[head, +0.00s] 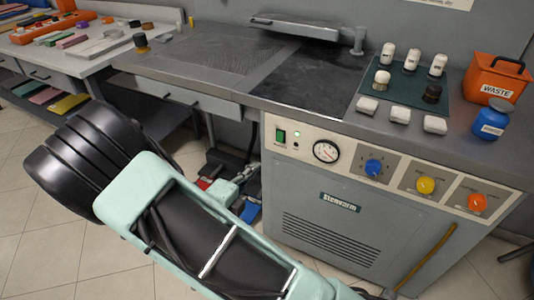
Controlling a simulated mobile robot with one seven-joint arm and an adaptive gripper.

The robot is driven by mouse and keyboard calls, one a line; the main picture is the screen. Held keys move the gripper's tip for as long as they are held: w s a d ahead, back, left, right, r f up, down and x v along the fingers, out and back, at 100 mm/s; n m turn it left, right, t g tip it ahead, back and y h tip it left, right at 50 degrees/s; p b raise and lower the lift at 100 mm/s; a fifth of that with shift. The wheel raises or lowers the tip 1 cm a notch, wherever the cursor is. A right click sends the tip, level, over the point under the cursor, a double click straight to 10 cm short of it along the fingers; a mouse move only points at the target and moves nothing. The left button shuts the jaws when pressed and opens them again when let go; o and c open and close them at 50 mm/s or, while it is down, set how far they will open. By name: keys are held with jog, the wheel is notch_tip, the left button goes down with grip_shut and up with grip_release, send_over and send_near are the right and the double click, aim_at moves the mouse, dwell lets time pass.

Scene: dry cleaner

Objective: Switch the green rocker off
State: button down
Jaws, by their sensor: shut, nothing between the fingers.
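The green rocker (281,135) sits at the left end of the cream control panel (303,150) on the front of the grey steam machine. My gripper (240,173) is shut and empty, below and left of the rocker and apart from the panel. It is partly hidden behind my mint-green arm, and its fingertips are hard to make out against the dark parts around them.
Right of the rocker are a dial gauge (326,151) and blue (374,167), yellow (426,185) and orange (477,202) knobs. The counter edge overhangs just above the panel. Bottles, white blocks and an orange waste bin (496,79) stand on top. Floor in front is open.

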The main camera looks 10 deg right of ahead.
aim_at(279, 141)
jog(key=b+x, duration=0.3)
jog(key=x, duration=1)
jog(key=shift+w+d, duration=0.2)
jog(key=shift+w, duration=0.15)
jog(key=shift+w+d+f+t, duration=0.15)
jog(key=shift+f+t, duration=0.15)
jog(key=shift+w+d+h+b, duration=0.1)
jog(key=shift+w+h+b, duration=0.05)
jog(key=shift+h+b, duration=0.25)
jog(key=shift+r, duration=0.1)
jog(key=shift+s, duration=0.2)
jog(key=f+p+v, duration=0.2)
jog(key=p+v, duration=0.1)
jog(key=v, duration=1)
jog(key=shift+s+f, duration=0.25)
jog(key=shift+f, duration=0.15)
